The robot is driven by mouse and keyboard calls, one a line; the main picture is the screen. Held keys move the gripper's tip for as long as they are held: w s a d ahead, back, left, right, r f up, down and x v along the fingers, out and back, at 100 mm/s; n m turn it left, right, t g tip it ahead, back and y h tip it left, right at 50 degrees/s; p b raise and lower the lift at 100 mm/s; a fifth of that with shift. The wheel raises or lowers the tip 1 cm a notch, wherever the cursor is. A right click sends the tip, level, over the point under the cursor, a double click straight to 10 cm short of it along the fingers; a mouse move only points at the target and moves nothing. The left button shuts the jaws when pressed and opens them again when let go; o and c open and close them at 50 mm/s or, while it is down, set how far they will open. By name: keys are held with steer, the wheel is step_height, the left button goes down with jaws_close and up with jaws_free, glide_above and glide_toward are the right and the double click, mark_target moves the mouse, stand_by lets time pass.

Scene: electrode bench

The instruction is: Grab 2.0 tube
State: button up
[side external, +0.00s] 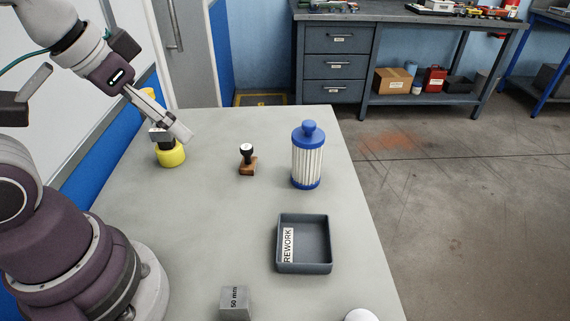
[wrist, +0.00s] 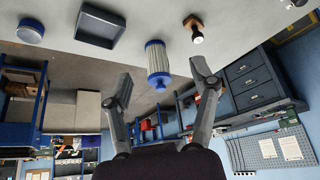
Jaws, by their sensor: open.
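A clear tube of pale rods with blue end caps (side external: 306,160) stands upright on the bench. In the wrist view the blue-capped tube (wrist: 158,60) shows between my fingers but beyond them. A yellow-ended tube (side external: 171,156) stands at the far left of the bench, mostly hidden behind my gripper. My gripper (side external: 174,135) is above the bench in front of the yellow-ended tube in the side view, well left of the blue-capped one. In the wrist view my gripper (wrist: 163,72) is open with nothing between its fingers. No 2.0 marking is readable on either tube.
A stamp (side external: 248,160) with a wooden base stands between the tubes. A grey REWORK tray (side external: 318,267) looks empty. A grey 50 mm block (side external: 235,304) and a white round item (side external: 361,315) are at the near edge. The bench around the blue-capped tube is clear.

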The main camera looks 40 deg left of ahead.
steer(key=w+a+r+n+g+y, duration=0.1)
steer(key=w+a+n, duration=0.2)
steer(key=w+a, duration=0.35)
steer(key=w+a+n+g+y, duration=0.1)
steer(key=w+a+n+y, duration=0.2)
steer(key=a, duration=0.7)
steer(key=s+a+f+n+g, duration=0.1)
steer(key=a+f+n, duration=0.15)
steer(key=a, duration=0.45)
steer(key=s+a+f+n, duration=0.1)
steer(key=a+f+n, duration=0.15)
steer(key=a, duration=0.45)
steer(key=x, duration=1)
steer(key=shift+w+a+f, duration=0.15)
steer(key=shift+w+f, duration=0.1)
steer(key=shift+f, duration=0.1)
jaws_close()
